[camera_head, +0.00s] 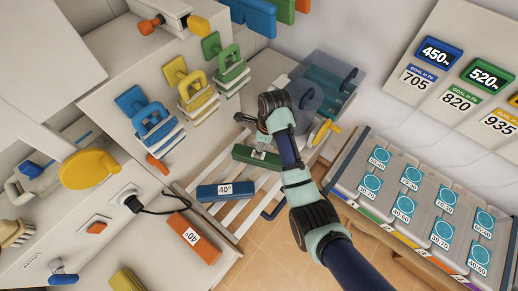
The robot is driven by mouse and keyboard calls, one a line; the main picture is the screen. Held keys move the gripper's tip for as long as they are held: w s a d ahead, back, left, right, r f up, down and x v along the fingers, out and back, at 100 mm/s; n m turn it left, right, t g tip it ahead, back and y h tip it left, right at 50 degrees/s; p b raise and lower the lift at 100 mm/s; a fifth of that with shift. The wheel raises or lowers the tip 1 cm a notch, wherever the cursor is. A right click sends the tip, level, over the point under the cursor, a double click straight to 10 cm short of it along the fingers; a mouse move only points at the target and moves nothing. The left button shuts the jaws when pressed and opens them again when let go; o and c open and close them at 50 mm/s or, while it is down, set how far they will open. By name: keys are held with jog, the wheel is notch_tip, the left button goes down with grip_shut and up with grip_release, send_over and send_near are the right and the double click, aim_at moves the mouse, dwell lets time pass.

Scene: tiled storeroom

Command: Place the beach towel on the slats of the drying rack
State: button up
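A rack of pale slats (237,217) is low in the middle of the head view, left of my arm. A blue block marked 40° (210,193) lies across the slats. A dark green block (244,153) lies at their far end. My gripper (259,141) is just above or at the green block. Whether its fingers touch or hold the block cannot be told, and their opening is unclear. No piece is clearly recognisable as a beach towel.
An orange block marked 40° (181,246) lies left of the slats, near a black cable (160,211). A clear bin (335,78) stands behind my wrist. A tray of labelled compartments (412,205) stands at right. Blue, yellow and green handled pieces (157,124) hang at upper left.

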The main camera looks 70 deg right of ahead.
jog(key=r, duration=0.2)
jog(key=shift+s+r, duration=0.25)
jog(key=shift+r, duration=0.1)
jog(key=w+a+r+n+t+h, duration=0.1)
jog(key=w+a+r+n+t, duration=0.25)
jog(key=w+a+n, duration=0.55)
jog(key=w+a+r+n+t+h, duration=0.15)
jog(key=w+a+r+n, duration=0.3)
jog(key=a+n, duration=0.8)
jog(key=s+a+r+n+t, duration=0.1)
jog(key=a+r+n+t, duration=0.1)
jog(key=a, duration=0.4)
jog(key=s+a+r+n+t+y, duration=0.1)
jog(key=a+r+n+t, duration=0.1)
jog(key=a+r+n, duration=0.3)
jog(key=s+a+r+n+t+y, duration=0.1)
jog(key=a+r+n+t, duration=0.1)
jog(key=a+r+n, duration=0.2)
jog(key=a+n, duration=0.3)
jog(key=a, duration=0.2)
jog(key=shift+r+y, duration=0.15)
jog(key=shift+y, duration=0.1)
